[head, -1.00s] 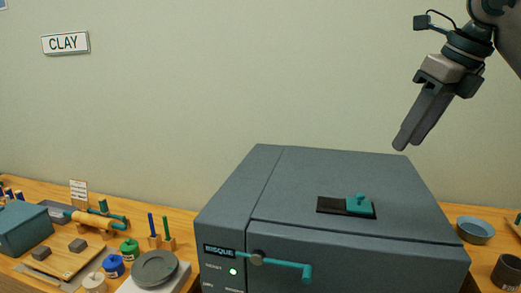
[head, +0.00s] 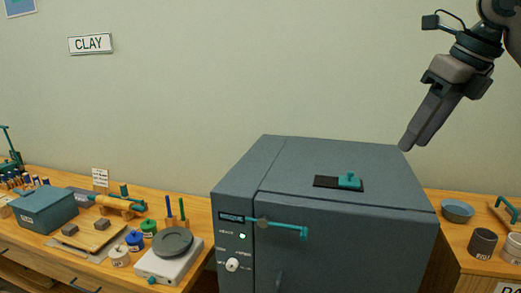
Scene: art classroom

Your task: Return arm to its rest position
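My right gripper (head: 408,147) comes in from the upper right, raised in front of the wall and above the back right of the kiln. Its two fingers lie nearly in line from this angle, so I cannot tell whether they are open or shut. No object shows at its fingertips. My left arm and gripper are not in view. The grey kiln (head: 350,240) stands in the middle with its teal-handled front latch (head: 290,230) and a lit green lamp. A teal knob slide (head: 349,181) sits on the black strip on its top.
The left bench holds a teal box (head: 48,209), paint jars, a rolling pin (head: 118,207) and a scale with a round grey plate (head: 172,241). The right bench holds a blue-grey bowl (head: 457,210) and a dark cup (head: 482,243).

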